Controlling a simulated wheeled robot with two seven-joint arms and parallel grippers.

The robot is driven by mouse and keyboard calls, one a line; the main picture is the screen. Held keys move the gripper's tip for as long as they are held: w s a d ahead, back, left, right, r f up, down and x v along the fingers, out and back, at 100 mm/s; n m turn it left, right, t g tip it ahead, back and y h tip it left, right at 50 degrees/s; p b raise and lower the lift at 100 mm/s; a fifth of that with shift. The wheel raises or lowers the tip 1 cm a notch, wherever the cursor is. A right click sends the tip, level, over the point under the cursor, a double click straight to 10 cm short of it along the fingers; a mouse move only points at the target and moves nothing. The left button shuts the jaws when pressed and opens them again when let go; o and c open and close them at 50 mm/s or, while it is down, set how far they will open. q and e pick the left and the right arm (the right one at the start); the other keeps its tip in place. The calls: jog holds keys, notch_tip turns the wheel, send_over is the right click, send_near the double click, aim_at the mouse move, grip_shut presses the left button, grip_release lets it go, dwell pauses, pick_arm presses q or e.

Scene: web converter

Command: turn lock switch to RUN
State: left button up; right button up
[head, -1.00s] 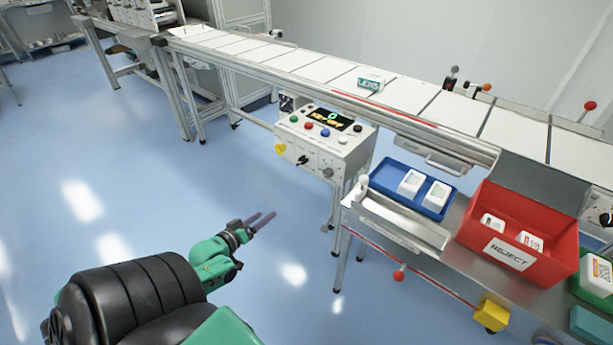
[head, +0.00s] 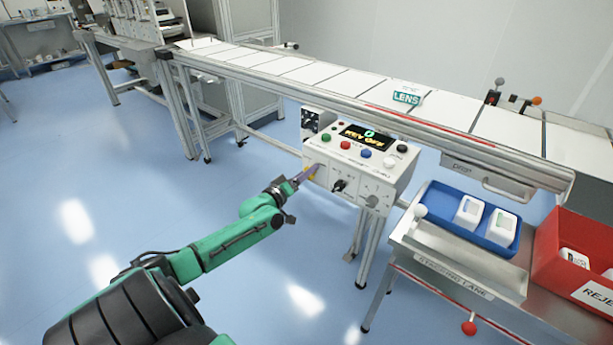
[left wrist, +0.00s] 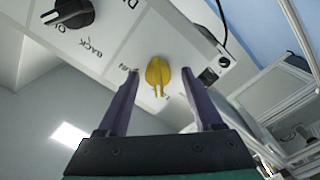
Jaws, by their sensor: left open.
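The control box (head: 352,160) hangs at the conveyor's side, with a lit display (head: 366,138) that seems to read KEY OFF. A yellow switch knob (left wrist: 157,72), likely the lock switch, sits on its front panel in the left wrist view. My left gripper (head: 306,175) is at the left end of that panel and mostly hides the knob in the head view. In the left wrist view the open fingers (left wrist: 160,75) stand on either side of the yellow knob, with gaps to both sides. The knob's printed labels are too small to read surely. My right gripper is not in view.
A black knob (left wrist: 68,14) is beside the yellow one on the panel. Coloured push buttons line the box's sloped top. The conveyor (head: 330,78) runs behind. A blue tray (head: 452,222) and red reject bin (head: 545,258) stand to the right. The floor at left is clear.

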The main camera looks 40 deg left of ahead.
pick_arm(q)
jog(key=shift+d, duration=0.1)
jog(key=shift+c, duration=0.4)
grip_shut()
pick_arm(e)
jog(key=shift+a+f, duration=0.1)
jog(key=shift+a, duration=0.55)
pick_arm(q)
jog(key=shift+r+m, duration=0.1)
jog(key=shift+m, duration=0.3)
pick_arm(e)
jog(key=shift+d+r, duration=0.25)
pick_arm(q)
jog(key=shift+m+p, duration=0.65)
jog(key=shift+m, duration=0.35)
jog(key=m+p, duration=0.1)
jog(key=m, duration=0.4)
jog(key=shift+d+m, duration=0.15)
jog(key=shift+m, duration=0.15)
jog(key=m, duration=0.4)
jog(key=shift+d, duration=0.15)
jog(key=m, duration=0.5)
jog(key=shift+d, duration=0.1)
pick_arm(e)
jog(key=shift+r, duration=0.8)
pick_arm(q)
jog(key=shift+m, duration=0.4)
